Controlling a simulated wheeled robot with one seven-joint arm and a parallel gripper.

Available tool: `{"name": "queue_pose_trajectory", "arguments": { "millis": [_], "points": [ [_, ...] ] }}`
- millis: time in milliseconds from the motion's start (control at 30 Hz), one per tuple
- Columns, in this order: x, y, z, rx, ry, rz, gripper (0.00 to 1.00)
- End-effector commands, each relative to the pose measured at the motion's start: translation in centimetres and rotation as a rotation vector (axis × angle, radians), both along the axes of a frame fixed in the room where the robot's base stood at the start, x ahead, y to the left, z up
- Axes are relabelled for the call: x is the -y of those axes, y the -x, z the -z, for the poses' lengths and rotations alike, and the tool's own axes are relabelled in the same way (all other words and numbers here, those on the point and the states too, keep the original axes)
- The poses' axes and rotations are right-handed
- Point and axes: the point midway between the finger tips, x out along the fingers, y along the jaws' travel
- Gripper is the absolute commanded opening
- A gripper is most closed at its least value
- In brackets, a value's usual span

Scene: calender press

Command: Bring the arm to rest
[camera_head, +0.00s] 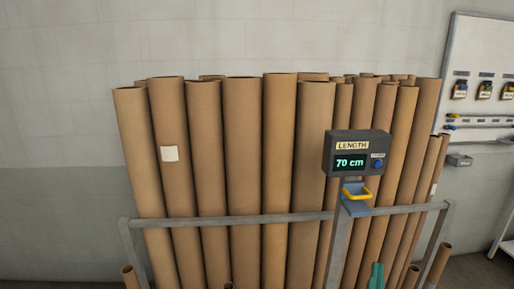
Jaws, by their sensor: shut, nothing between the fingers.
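My arm and my gripper do not show clearly anywhere in the head view. A small teal shape (376,277) stands at the bottom edge, right of the centre post; only its top shows and I cannot tell what it is.
Tall brown cardboard tubes (242,150) stand in a grey metal rack (270,218) against a pale wall. A dark display box (357,153) reading "LENGTH 70 cm" sits on the rack's post, above a blue holder with a yellow rim (356,194). A white tool board (485,75) hangs at right.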

Motion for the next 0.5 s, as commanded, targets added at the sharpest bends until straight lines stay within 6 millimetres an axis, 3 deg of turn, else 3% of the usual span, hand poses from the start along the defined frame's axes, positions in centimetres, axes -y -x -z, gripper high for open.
{"name": "queue_pose_trajectory", "arguments": {
  "millis": [33,100,267,500],
  "points": [
    [-1.3,0.5,2.4,-0.031,-0.002,-0.013,0.0],
    [-2.9,1.2,4.8,-0.062,-0.002,-0.03,0.0],
    [-6.7,3.5,10.0,-0.13,0.0,-0.073,0.0],
    [-12.2,8.1,16.6,-0.23,0.004,-0.141,0.0]
  ]
}}
